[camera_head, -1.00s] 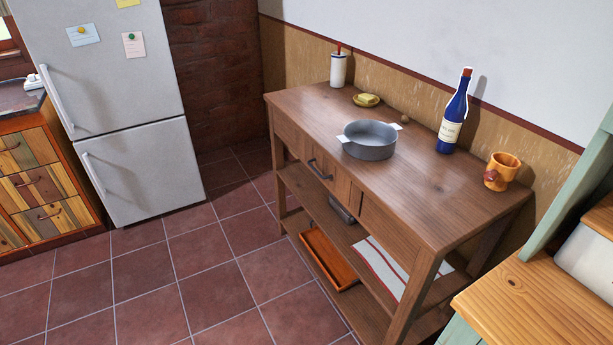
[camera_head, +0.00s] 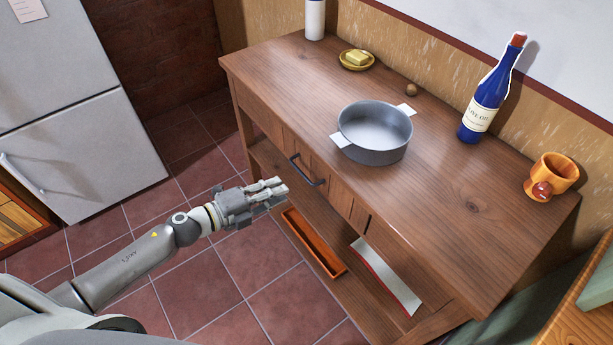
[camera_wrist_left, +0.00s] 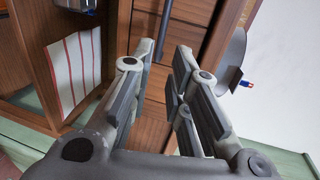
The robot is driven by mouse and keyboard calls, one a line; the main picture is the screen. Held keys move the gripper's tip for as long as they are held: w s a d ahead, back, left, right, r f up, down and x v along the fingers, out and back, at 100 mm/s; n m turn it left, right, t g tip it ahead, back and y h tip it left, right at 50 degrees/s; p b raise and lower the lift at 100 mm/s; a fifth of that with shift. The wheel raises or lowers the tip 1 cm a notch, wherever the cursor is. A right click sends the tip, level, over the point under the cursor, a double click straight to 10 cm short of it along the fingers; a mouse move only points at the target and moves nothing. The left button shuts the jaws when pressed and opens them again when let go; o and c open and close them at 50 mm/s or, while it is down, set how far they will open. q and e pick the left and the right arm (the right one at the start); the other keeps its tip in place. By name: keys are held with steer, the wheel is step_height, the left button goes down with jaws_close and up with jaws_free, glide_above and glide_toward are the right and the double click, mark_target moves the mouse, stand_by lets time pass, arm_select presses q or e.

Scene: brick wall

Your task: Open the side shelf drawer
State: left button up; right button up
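The side shelf is a brown wooden table (camera_head: 440,205) with drawers under its top. The middle drawer (camera_head: 335,188) is closed, with a dark bar handle (camera_head: 308,171) on its front. My left gripper (camera_head: 280,190) is in front of this drawer, a little left of and below the handle in the head view, apart from it. In the left wrist view my left gripper (camera_wrist_left: 158,58) has its fingers spread with nothing between them. The handle (camera_wrist_left: 164,32) shows beyond the fingertips there. My right gripper is not in view.
On the tabletop are a grey pot (camera_head: 375,135), a butter dish (camera_head: 357,60), a blue bottle (camera_head: 487,95) and an orange mug (camera_head: 551,177). The lower shelf holds an orange tray (camera_head: 312,243) and a striped cloth (camera_head: 386,277). A fridge (camera_head: 75,110) stands left; tiled floor between is free.

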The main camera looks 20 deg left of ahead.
mark_target(306, 177)
arm_select(q)
steer(key=p+x, duration=0.1)
steer(key=x, duration=0.9)
jaws_close()
